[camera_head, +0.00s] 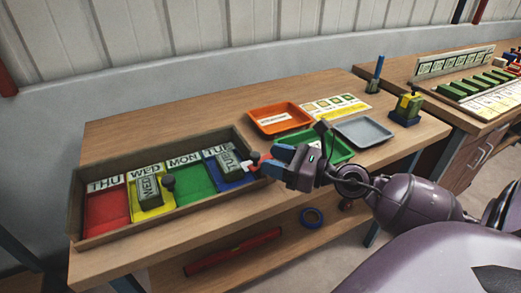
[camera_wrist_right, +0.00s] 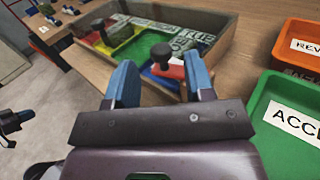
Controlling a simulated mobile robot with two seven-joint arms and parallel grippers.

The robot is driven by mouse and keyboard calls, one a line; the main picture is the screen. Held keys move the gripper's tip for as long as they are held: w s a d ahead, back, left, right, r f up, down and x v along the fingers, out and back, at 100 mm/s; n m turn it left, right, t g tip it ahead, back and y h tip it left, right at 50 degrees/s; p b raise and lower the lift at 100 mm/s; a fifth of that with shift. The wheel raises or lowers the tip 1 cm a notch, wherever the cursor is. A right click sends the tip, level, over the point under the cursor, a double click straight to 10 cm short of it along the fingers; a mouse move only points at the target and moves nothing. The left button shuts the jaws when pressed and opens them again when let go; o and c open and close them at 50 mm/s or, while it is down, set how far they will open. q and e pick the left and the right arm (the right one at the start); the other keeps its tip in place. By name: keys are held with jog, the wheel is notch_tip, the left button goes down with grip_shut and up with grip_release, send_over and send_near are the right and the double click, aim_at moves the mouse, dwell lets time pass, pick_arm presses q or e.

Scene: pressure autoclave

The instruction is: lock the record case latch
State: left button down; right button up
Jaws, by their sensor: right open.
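The open wooden case (camera_head: 165,226) lies on the bench with red, yellow, green and blue compartments labelled THU, WED, MON and TUE. A block marked WED (camera_head: 148,188) with a dark knob is in the yellow compartment. A block marked TUE (camera_head: 228,161) is in the blue one. No latch can be made out for certain. My right gripper (camera_head: 264,161) is at the case's right end, beside the TUE block. In the right wrist view its blue fingers (camera_wrist_right: 160,80) are apart, with a dark knob (camera_wrist_right: 162,54) beyond them. Whether they touch anything is unclear.
An orange tray (camera_head: 262,128), a green tray (camera_head: 345,155) and a grey tray (camera_head: 364,139) stand right of the case. A red bar (camera_head: 232,250) and a blue ring (camera_head: 312,217) lie on the lower shelf.

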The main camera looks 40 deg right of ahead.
aim_at(255, 154)
jog(key=shift+p+x, duration=0.65)
jog(key=shift+x, duration=1.85)
jog(key=shift+f, duration=0.1)
jog(key=shift+c, duration=0.5)
